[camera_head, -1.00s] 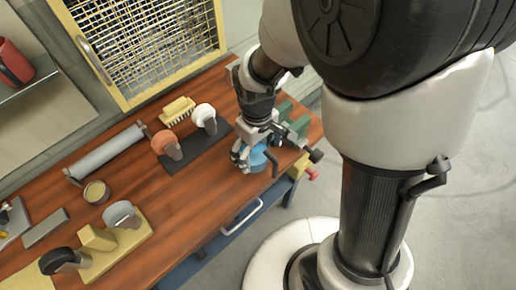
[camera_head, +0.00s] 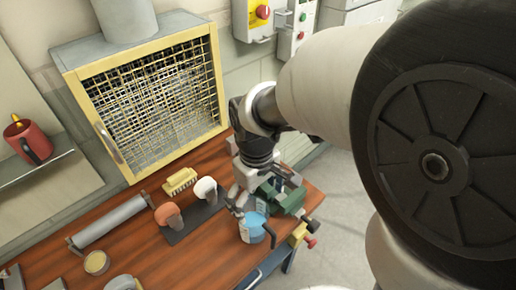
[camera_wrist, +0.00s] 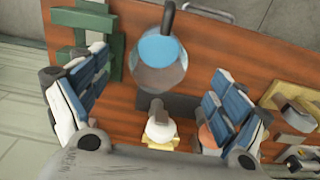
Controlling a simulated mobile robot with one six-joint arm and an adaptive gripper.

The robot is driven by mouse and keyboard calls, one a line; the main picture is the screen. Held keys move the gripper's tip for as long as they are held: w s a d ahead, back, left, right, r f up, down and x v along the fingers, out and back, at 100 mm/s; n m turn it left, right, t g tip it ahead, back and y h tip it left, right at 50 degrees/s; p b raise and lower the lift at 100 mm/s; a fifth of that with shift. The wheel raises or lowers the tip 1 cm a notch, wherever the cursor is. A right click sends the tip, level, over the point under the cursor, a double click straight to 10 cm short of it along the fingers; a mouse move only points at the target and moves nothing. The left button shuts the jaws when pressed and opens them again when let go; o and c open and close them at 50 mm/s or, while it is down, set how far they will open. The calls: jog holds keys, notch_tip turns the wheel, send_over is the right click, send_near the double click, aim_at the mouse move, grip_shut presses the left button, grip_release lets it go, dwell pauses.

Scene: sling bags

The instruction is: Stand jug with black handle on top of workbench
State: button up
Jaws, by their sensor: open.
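The jug (camera_head: 252,230) is clear with blue contents and a black handle. It stands upright on the workbench (camera_head: 205,250) near its right front edge. In the wrist view the jug (camera_wrist: 160,62) shows beyond and between my fingertips, its black handle pointing to the top of the picture. My gripper (camera_head: 243,198) is just behind the jug in the head view. In the wrist view my gripper (camera_wrist: 160,68) has its two blue-padded fingers spread wide, with nothing held between them.
A green vise (camera_head: 285,197) stands close to the jug's right. A dark rack with an orange tool (camera_head: 168,214) and a white tool (camera_head: 205,188) lies to the left, with a yellow brush (camera_head: 180,181) behind. A red mug (camera_head: 30,142) is on a shelf. Bare wood lies left of the jug.

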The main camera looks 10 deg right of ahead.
jog(key=s+d+r+m+t, duration=0.4)
jog(key=s+d+r+m, duration=0.2)
jog(key=s+r, duration=0.5)
jog(key=shift+s+d+r+m+t, duration=0.35)
jog(key=shift+s+d, duration=0.3)
jog(key=shift+d, duration=0.45)
